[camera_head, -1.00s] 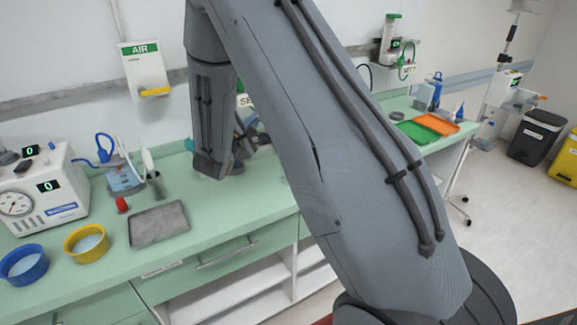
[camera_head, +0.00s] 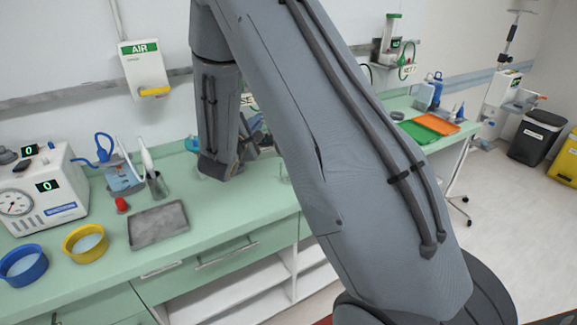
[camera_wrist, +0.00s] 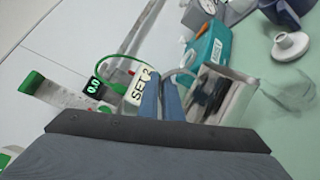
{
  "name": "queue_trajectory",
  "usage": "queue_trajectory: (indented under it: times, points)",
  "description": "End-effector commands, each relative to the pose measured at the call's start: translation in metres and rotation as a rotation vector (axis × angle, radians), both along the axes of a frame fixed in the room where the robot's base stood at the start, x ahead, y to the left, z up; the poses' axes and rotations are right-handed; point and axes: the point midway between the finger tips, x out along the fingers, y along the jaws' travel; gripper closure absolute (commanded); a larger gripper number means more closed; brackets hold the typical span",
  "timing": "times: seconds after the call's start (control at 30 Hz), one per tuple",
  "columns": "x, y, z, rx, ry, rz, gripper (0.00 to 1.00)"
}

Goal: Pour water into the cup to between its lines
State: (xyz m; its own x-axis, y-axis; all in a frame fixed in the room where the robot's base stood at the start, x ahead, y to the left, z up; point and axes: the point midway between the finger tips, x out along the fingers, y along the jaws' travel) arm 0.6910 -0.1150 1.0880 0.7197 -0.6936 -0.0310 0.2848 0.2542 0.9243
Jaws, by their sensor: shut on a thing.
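In the wrist view my gripper (camera_wrist: 168,98) has its two blue-grey fingers close together. It is shut on what looks like a clear-walled vessel (camera_wrist: 238,98), which shows tilted to the right of the fingers. Its water level cannot be told. A faint clear shape, perhaps the cup (camera_wrist: 290,95), stands on the green counter to the right, apart from the fingers. A faint clear outline (camera_head: 284,171) also shows beside my arm in the head view. No lines can be read on either. In the head view my arm hides most of the gripper and the vessel.
A SET 2 sign (camera_wrist: 141,87), a 0.0 display (camera_wrist: 93,87), a teal box (camera_wrist: 208,52) and a white lid-like piece (camera_wrist: 290,45) are near. A grey tray (camera_head: 158,224), yellow bowl (camera_head: 85,243) and blue bowl (camera_head: 22,266) sit on the left counter.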

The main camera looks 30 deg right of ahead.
Motion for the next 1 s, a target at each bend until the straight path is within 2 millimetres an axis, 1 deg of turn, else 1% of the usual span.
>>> queue_trajectory:
  times: [1.0]
  points:
    - [-0.0044, -0.0048, 0.0036, 0.025, -0.028, 0.000, 1.00]
